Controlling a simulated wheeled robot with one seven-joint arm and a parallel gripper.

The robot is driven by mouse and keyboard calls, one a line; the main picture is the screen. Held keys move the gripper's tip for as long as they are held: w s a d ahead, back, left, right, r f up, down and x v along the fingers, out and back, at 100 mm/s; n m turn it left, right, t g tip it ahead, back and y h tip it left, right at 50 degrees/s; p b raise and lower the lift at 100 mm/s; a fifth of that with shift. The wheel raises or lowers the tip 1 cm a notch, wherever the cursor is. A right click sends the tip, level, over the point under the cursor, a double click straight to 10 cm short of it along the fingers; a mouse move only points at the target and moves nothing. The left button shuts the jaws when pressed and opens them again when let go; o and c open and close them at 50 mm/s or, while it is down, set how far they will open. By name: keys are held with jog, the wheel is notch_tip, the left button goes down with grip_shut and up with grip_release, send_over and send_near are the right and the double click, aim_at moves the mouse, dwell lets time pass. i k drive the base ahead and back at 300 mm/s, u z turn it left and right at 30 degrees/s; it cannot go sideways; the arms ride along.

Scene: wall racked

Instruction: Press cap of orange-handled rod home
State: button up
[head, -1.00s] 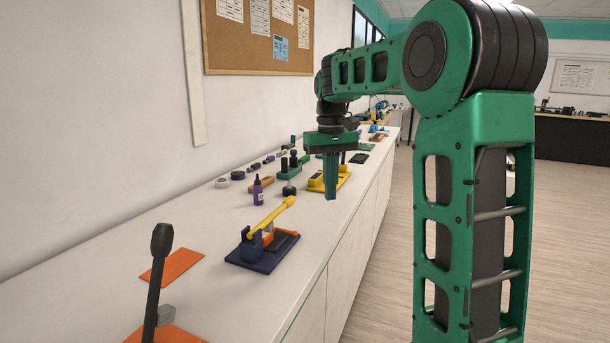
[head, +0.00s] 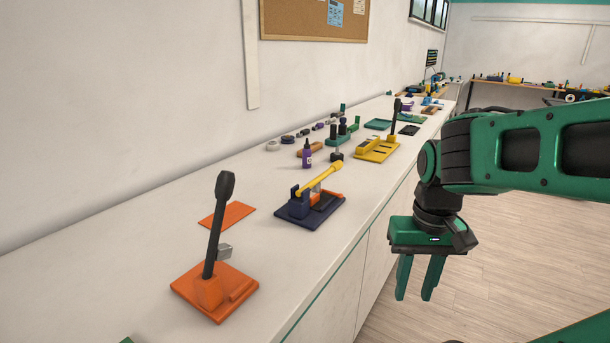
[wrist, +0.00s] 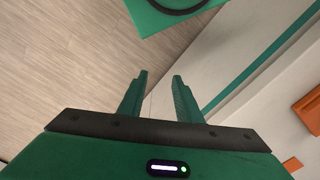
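My gripper (head: 415,297) is open and empty, pointing down over the floor, right of the bench's front edge. Its two green fingers stand apart in the wrist view (wrist: 160,78). I cannot pick out an orange-handled rod or its cap with certainty. On the bench are an orange-based lever press (head: 238,287) with a black handle leaning up, a navy-based press (head: 287,212) with a yellow lever and orange parts, and a yellow-based press (head: 377,151) with a black lever upright. The presses are apart from my gripper.
The white bench (head: 130,260) runs along the wall into the distance. A flat orange plate (head: 227,215), a purple bottle (head: 307,158) and several small items lie on it. The wooden floor (head: 480,275) right of the bench looks clear.

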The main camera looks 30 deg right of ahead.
aim_at(315, 185)
jog(key=u, duration=1.75)
jog(key=k, duration=2.3)
jog(key=z, duration=1.45)
jog(key=i, duration=1)
jog(key=u, duration=0.05)
